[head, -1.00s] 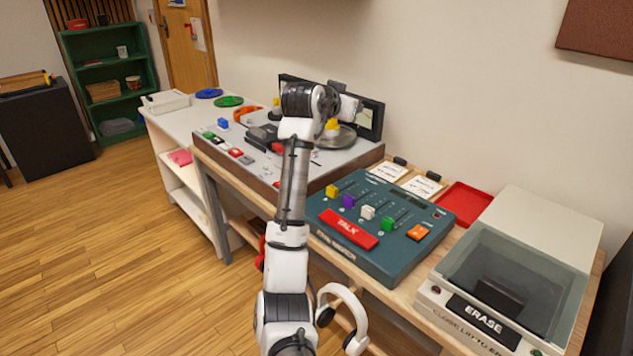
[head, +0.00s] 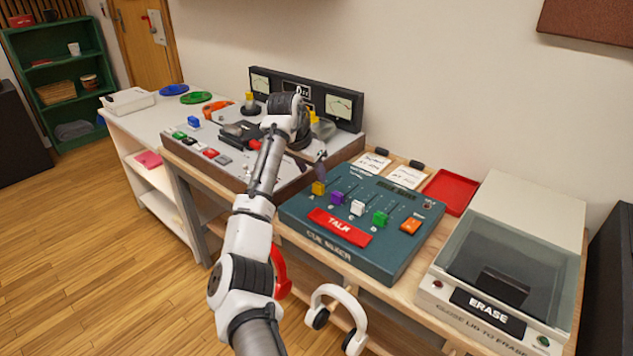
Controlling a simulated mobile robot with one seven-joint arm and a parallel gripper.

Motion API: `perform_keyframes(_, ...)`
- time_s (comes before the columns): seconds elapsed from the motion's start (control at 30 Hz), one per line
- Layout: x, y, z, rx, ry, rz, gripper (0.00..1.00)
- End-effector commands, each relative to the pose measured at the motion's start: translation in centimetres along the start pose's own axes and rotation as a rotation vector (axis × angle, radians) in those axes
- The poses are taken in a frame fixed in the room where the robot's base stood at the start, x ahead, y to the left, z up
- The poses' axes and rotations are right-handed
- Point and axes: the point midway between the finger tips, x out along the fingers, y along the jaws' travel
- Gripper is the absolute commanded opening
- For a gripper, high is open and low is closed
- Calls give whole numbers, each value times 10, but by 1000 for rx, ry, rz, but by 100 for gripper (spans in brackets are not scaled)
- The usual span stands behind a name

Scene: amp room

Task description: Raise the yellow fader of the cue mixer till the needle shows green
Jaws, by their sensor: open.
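The teal cue mixer (head: 345,258) lies on the wooden bench. Its yellow fader (head: 318,188) is the leftmost of a row of coloured caps, near the lower end of its slot. My gripper (head: 320,172) is open and empty, pointing down just behind and above the yellow fader, apart from it as far as I can tell. Its fingers are small and dark here. Two needle meters, a left one (head: 260,83) and a right one (head: 338,106), stand on the back panel of the tape machine. Their needles are too small to read.
Purple (head: 337,198), white (head: 358,208) and green (head: 380,218) faders, an orange button (head: 411,226) and a red TALK bar (head: 340,228) crowd the mixer. The eraser box (head: 500,275) stands right, a red tray (head: 451,192) behind. Headphones (head: 340,310) hang at the front.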

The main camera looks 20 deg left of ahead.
Motion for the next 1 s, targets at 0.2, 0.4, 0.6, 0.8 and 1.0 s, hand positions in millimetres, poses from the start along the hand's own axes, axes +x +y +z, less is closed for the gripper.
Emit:
perform_keyframes(0.2,41,0,0,-1,-1,1,49)
perform_keyframes(0.4,61,1,0,0,1,1,49)
perform_keyframes(0.6,65,0,0,0,2,0,49)
perform_keyframes(0.8,65,0,0,0,2,0,43)
perform_keyframes(1.0,65,0,0,0,2,0,16)
